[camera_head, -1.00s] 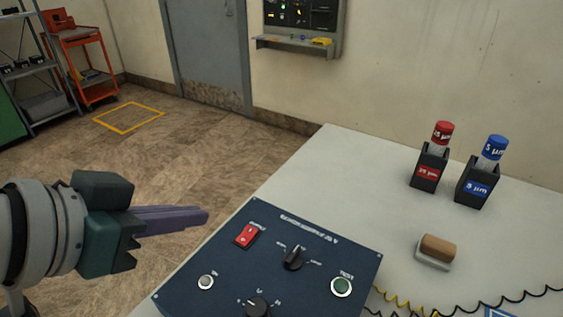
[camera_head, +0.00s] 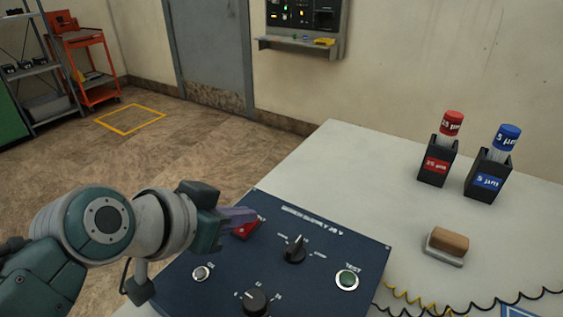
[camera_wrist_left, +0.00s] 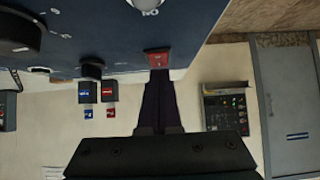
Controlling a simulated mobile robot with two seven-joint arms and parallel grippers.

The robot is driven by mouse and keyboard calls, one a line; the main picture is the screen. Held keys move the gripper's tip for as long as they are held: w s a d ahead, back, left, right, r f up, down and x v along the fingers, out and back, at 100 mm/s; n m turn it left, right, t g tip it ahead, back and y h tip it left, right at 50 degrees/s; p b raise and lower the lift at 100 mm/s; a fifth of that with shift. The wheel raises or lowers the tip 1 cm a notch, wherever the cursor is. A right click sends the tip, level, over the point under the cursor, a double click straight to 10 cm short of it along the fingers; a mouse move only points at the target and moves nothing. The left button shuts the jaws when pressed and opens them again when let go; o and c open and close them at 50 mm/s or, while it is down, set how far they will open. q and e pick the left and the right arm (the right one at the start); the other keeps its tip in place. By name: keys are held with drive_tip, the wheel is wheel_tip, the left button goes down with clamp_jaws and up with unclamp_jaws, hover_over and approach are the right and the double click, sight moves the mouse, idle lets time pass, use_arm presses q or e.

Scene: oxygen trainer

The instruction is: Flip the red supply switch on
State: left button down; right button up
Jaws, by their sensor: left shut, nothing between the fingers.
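The red supply switch (camera_head: 246,229) is a red rocker at the upper left of the dark blue panel (camera_head: 330,236). My left gripper (camera_head: 250,214) is shut and empty, with its purple fingertips at the switch in the head view, covering part of it. In the left wrist view the fingers (camera_wrist_left: 158,82) point at the red switch (camera_wrist_left: 158,59), with the tips at or very near its face. I cannot tell whether they touch, nor the rocker's position. My right gripper is not in view.
The panel also carries a black selector knob (camera_head: 295,250), a lower black knob (camera_head: 255,299), a green test button (camera_head: 347,279) and a silver button (camera_head: 202,273). On the table (camera_head: 370,170) stand two bottle holders and a wooden-topped block (camera_head: 447,242). Coiled cables lie at the front right.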

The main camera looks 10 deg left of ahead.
use_arm(q)
drive_tip(key=shift+f, duration=0.1)
drive_tip(key=shift+w+f, duration=0.1)
drive_tip(key=shift+f, duration=0.15)
drive_tip(key=shift+w+d, duration=0.1)
idle(0.3)
drive_tip(key=shift+w+d+r, duration=0.25)
drive_tip(key=shift+w, duration=0.4)
